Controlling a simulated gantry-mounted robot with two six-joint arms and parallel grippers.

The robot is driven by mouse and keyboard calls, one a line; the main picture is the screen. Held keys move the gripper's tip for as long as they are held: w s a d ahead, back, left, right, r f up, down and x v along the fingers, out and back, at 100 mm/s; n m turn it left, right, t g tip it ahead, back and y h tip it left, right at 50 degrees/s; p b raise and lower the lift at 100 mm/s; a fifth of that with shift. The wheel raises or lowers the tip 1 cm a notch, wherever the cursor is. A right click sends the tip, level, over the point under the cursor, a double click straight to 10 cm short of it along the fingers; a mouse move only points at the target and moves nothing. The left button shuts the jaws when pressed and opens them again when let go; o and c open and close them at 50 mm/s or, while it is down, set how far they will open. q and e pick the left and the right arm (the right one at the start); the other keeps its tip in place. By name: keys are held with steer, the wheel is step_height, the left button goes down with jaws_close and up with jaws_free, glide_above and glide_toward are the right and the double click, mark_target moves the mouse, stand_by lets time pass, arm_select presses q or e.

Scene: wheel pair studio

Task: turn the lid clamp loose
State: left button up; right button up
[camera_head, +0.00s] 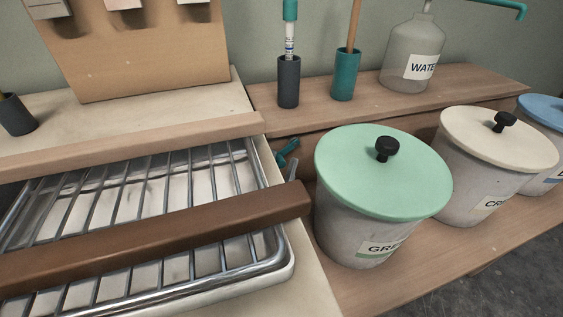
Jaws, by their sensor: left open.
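A grey bucket (338,226) labelled "GRE…" stands right of centre with a mint-green lid (350,180) lying flat on it. A black knob-shaped clamp (387,148) sits upright on this lid. A second bucket (463,184) has a cream lid (480,140) with a similar black knob (504,121). A third bucket with a blue lid (545,110) is cut off at the right edge. I cannot tell from the picture how tight any clamp is. I make out neither gripper in this view, and nothing touches the knobs.
A wire rack (205,182) over a metal tray lies at left, with a dark brown bar (160,235) across it. Behind stand a cardboard holder (140,55), a dark cup (289,84), a teal cup (344,76) and a water bottle (412,55). Space above the lids is clear.

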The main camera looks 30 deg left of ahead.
arm_select(q)
steer(key=p+v, duration=0.2)
steer(key=v, duration=0.8)
steer(key=shift+s+f, duration=0.2)
steer(key=shift+s, duration=0.15)
steer(key=shift+d, duration=0.1)
